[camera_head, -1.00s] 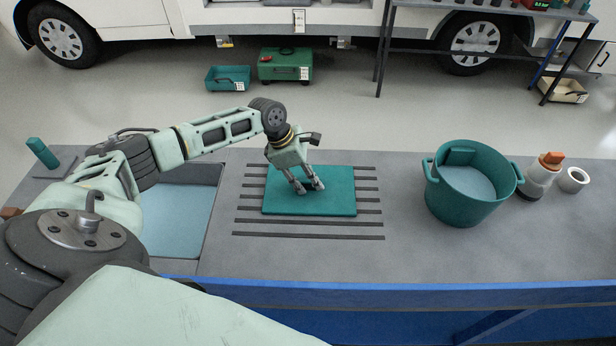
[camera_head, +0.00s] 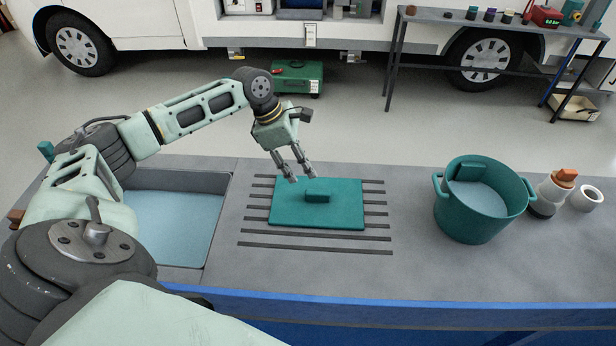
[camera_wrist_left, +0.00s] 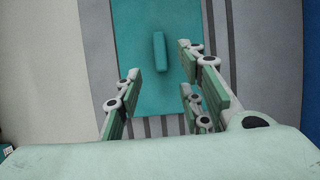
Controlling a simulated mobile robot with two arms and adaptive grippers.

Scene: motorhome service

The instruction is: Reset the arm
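My left gripper (camera_head: 298,175) is open and empty above the far part of a teal board (camera_head: 343,212). The board lies flat on dark strips on the grey counter and has a raised teal block-shaped handle (camera_head: 317,197) in its middle. In the left wrist view the gripper's fingers (camera_wrist_left: 158,95) are spread apart, and the handle (camera_wrist_left: 160,52) lies beyond them, untouched, on the board (camera_wrist_left: 137,65). My right gripper is in neither view.
A teal bucket (camera_head: 452,222) with pale blue contents stands on the right of the counter, beside an orange-topped bottle (camera_head: 545,195) and a white ring (camera_head: 587,198). A sunken basin (camera_head: 178,222) is at left. A blue rail (camera_head: 420,310) edges the counter's front.

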